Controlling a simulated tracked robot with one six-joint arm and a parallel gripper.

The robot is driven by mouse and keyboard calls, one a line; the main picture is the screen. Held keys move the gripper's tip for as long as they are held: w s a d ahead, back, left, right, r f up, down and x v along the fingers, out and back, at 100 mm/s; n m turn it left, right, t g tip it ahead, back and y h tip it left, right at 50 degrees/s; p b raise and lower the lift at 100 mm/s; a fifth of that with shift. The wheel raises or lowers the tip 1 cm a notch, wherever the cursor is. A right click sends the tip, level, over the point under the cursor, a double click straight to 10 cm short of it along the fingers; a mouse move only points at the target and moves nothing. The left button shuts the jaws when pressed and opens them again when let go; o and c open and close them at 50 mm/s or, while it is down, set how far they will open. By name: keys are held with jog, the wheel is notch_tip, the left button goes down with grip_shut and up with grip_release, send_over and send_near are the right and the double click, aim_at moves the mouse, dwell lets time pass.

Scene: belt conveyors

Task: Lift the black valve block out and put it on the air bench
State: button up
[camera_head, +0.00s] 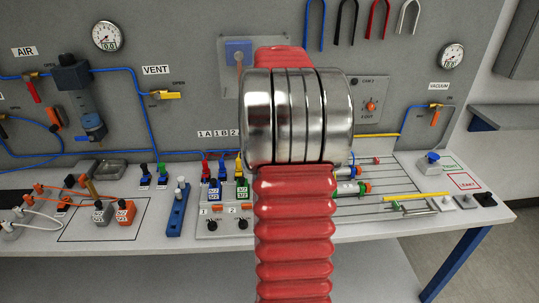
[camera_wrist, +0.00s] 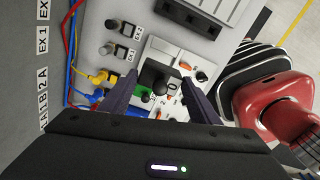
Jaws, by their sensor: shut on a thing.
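My gripper (camera_wrist: 156,84) shows in the wrist view with its two dark fingers on either side of a black block (camera_wrist: 155,74), which I take for the black valve block. The gripper is shut on it. The block is over or at a pale panel with fittings; the view does not show whether it is clear of it. In the head view my red arm hides the gripper and the block. The air bench (camera_head: 152,224) is a pale grey worktop below a grey back panel.
Blue and green valves (camera_head: 228,188) stand crowded around the work spot, with coloured tubes behind. Grey and orange blocks (camera_head: 113,212) and a blue bar (camera_head: 178,208) stand left. A slotted plate with cylinders (camera_head: 390,188) lies right. A bare strip runs along the left front.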

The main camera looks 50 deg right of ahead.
jog(key=shift+r, duration=0.6)
jog(key=shift+r, duration=0.4)
jog(key=shift+r, duration=0.35)
jog(key=shift+r, duration=0.2)
